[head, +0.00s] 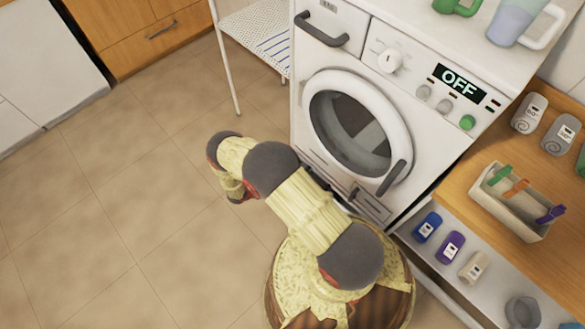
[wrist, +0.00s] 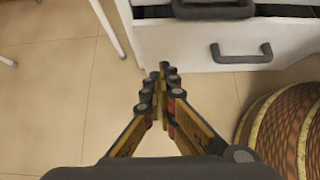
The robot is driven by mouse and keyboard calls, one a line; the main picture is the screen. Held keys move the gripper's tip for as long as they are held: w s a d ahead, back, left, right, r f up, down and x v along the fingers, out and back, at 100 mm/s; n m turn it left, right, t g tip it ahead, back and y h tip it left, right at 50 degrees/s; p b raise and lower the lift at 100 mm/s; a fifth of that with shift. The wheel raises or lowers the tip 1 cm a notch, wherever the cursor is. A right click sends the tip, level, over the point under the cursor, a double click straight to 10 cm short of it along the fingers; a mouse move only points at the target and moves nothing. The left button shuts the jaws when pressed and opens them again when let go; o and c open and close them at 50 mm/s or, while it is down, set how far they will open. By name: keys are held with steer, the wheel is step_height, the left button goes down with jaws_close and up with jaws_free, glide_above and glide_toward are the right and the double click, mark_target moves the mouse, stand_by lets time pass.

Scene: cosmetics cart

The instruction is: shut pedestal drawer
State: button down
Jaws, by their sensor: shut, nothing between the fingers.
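The pedestal drawer (head: 372,204) is at the bottom of the white washing machine (head: 300,125), low in the head view and partly hidden by my arm. Its dark handle (head: 354,195) just shows. In the wrist view a white drawer front (wrist: 185,48) with a dark handle (wrist: 240,52) lies ahead and to the right. I cannot tell how far the drawer stands out. My gripper (wrist: 165,70) is shut and empty, its tips close to the lower left of that front. I cannot tell whether they touch it. The fingers are not discernible in the head view.
The washer's round door (head: 355,125) looks closed. A white rack (head: 255,35) with thin legs stands left of the machine. A wooden cart (head: 450,195) with bottles and a peg box (head: 535,232) stands on the right. The tiled floor at left is clear.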

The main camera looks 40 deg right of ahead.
steer(key=d+f+b, duration=0.4)
steer(key=d+f, duration=0.2)
steer(key=d, duration=0.5)
steer(key=shift+w+d+f, duration=0.15)
steer(key=shift+w+d, duration=0.05)
steer(key=shift+d, duration=0.1)
